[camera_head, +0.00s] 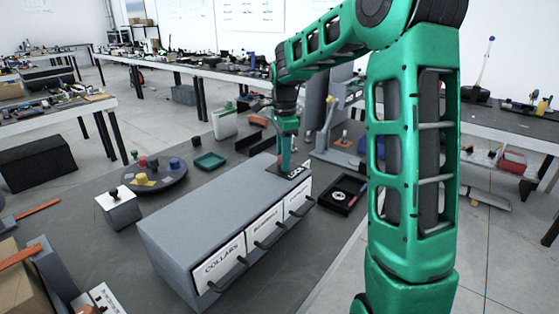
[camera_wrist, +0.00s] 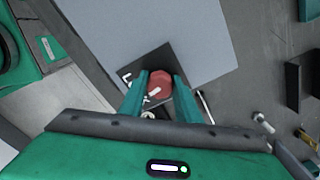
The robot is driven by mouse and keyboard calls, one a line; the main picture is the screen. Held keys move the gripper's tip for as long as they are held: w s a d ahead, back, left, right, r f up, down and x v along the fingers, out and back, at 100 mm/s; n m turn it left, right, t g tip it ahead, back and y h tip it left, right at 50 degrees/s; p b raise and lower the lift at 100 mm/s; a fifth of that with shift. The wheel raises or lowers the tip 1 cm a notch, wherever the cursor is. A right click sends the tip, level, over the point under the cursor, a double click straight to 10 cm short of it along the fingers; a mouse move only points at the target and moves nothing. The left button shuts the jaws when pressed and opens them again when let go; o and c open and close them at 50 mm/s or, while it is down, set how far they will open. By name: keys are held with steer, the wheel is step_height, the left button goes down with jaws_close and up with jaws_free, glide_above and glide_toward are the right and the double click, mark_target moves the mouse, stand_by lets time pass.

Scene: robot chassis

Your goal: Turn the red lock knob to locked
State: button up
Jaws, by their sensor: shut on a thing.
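The red lock knob (camera_wrist: 160,81) sits on a dark plate (camera_wrist: 131,64) on top of a grey drawer cabinet. A white mark shows on the knob, and white lettering shows on the plate at its left. My gripper (camera_wrist: 161,76) has one green finger on each side of the knob and is shut on it. In the head view my gripper (camera_head: 286,165) points down at the far right end of the cabinet top, over the dark plate (camera_head: 299,171). The knob is hidden there by the fingers. Part of the plate's lettering is covered in the wrist view.
The grey cabinet (camera_head: 195,205) has labelled drawers with black handles on its front. A black tray (camera_head: 352,181) lies to its right. A round turntable (camera_head: 173,184) with small parts and a box with a black knob (camera_head: 119,209) stand to its left.

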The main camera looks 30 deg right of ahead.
steer(key=shift+d+m, duration=0.2)
steer(key=shift+m, duration=0.5)
steer(key=shift+s, duration=0.1)
steer(key=o, duration=1)
steer(key=shift+o, duration=0.2)
steer(key=shift+a, duration=0.1)
steer(key=shift+r, duration=0.25)
step_height(320, 180, up, 10)
steer(key=shift+r, duration=0.1)
